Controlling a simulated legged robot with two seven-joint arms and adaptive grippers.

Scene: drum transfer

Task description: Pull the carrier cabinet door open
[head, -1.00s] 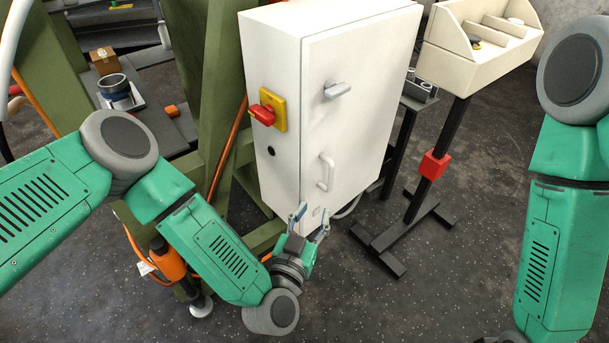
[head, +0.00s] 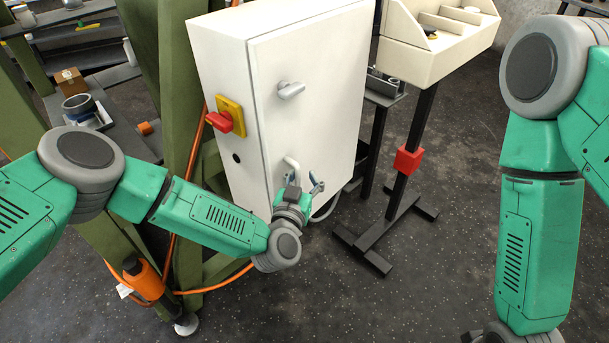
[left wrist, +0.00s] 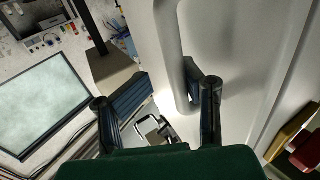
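The white carrier cabinet (head: 225,62) stands in the middle of the head view. In the left wrist view, the handle (left wrist: 171,45) runs between the two spread fingers (left wrist: 165,77), close to the right one. I cannot tell whether that finger touches it.
A red and yellow switch (head: 225,118) sits on the cabinet's side. A green frame (head: 170,60) stands left of it. The floor (head: 400,305) in front is clear.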

